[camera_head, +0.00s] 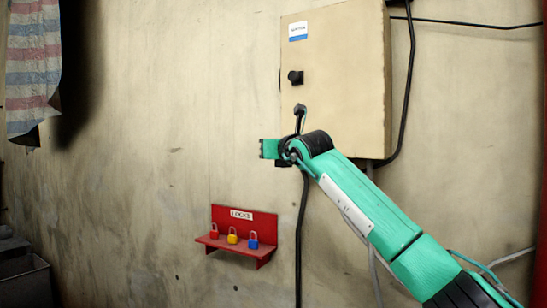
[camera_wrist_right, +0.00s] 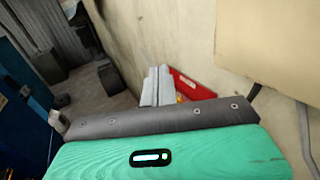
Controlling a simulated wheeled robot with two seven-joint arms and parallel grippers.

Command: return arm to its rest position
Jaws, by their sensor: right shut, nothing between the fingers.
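My right arm comes in from the lower right of the head view. I see no contact between the gripper and the cabinet or shelf. My left gripper is in neither view.
A red shelf (camera_head: 262,217) with red, yellow and blue padlocks is on the wall below the gripper. The cabinet has a black knob (camera_head: 295,77) and a lower switch (camera_head: 299,109). Black cables hang nearby. A striped cloth (camera_head: 33,65) hangs at left. The wall between is clear.

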